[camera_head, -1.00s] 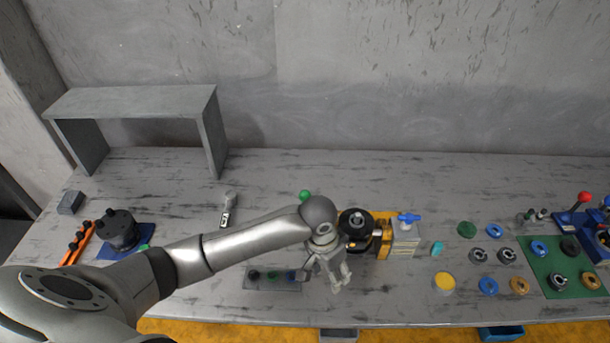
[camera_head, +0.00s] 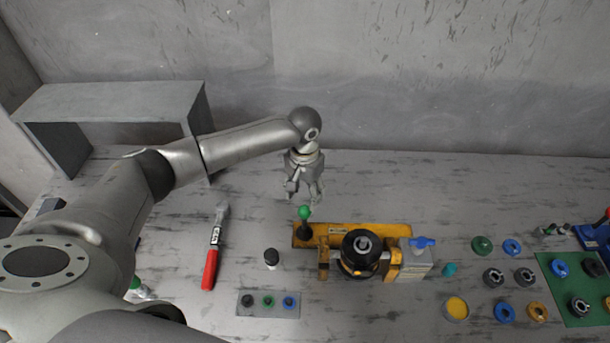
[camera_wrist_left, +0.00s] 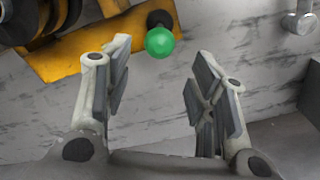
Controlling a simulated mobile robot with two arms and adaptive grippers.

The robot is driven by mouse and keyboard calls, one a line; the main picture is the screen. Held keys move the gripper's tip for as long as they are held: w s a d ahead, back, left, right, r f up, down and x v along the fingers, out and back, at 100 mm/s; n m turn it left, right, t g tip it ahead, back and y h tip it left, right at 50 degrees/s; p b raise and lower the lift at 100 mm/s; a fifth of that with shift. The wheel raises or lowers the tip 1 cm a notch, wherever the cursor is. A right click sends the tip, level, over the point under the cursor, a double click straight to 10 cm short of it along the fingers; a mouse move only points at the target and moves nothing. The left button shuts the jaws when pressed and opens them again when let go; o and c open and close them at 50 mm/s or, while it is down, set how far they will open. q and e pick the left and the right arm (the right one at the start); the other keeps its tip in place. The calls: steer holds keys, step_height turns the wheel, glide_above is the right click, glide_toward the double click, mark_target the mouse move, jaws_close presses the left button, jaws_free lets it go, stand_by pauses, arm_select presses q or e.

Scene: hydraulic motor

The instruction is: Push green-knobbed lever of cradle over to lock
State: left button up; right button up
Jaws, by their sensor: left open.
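The green-knobbed lever (camera_head: 304,213) stands at the left end of the yellow cradle (camera_head: 402,231). A black round motor part (camera_head: 361,247) sits in the cradle. My left gripper (camera_head: 304,197) is open and empty, just behind the green knob in the head view. In the left wrist view the green knob (camera_wrist_left: 160,42) lies beyond and between the two spread fingers (camera_wrist_left: 160,85), apart from both. The yellow cradle plate (camera_wrist_left: 100,45) fills the upper left there. My right gripper is not in view.
A red-handled tool (camera_head: 210,268) and a small dark-topped cylinder (camera_head: 271,259) lie to the left. A plate with coloured pieces (camera_head: 268,304) is in front. Several rings and a green mat (camera_head: 571,320) are at right. A grey shelf (camera_head: 110,105) stands at back left.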

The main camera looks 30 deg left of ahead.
mark_target(304, 208)
arm_select(q)
steer(key=shift+w+a, duration=0.1)
steer(key=shift+r, duration=0.1)
steer(key=f+b, duration=0.2)
steer(key=b, duration=0.1)
steer(key=shift+s+d+f, duration=0.1)
steer(key=shift+s+d, duration=0.1)
steer(key=shift+s, duration=0.2)
step_height(304, 208, down, 4)
steer(key=b, duration=0.4)
steer(key=shift+w+r, duration=0.15)
steer(key=shift+r, duration=0.05)
steer(key=shift+f, duration=1.45)
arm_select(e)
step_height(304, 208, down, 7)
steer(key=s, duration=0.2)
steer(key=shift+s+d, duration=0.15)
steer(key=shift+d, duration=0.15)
